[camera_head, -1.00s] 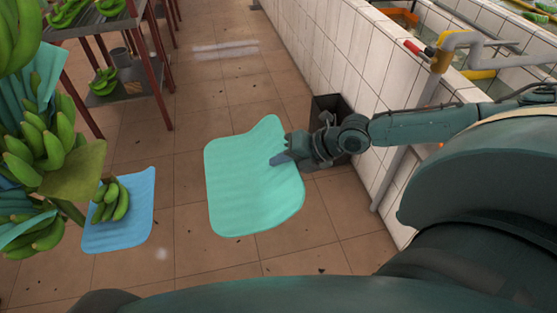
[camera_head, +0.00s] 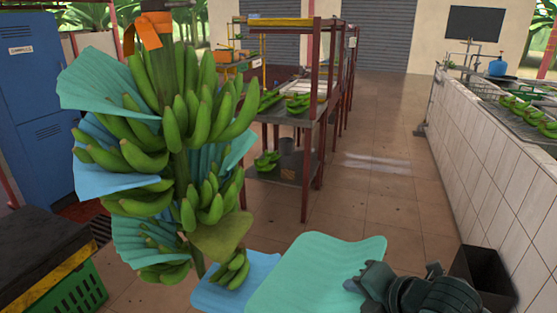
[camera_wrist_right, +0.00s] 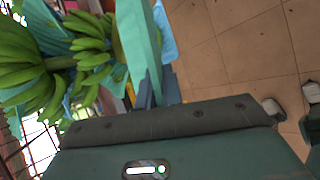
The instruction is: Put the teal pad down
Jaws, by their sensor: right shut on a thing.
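The teal pad (camera_head: 312,278) is a thin sheet at the bottom middle of the head view. Its lower part is cut off by the frame edge. My right gripper (camera_head: 358,284) is shut on the pad's right side. In the right wrist view the pad (camera_wrist_right: 135,35) shows nearly edge-on, running up from between the fingers (camera_wrist_right: 157,95). Its height above the tiled floor cannot be told. My left gripper is not in view.
A hanging banana stem (camera_head: 170,120) with blue sheets between its hands stands at left. A blue pad (camera_head: 215,294) with a banana cluster (camera_head: 234,270) lies beside the teal pad. A rack (camera_head: 312,130) stands behind, a dark bin (camera_head: 485,277) at right. Floor (camera_head: 390,215) between is clear.

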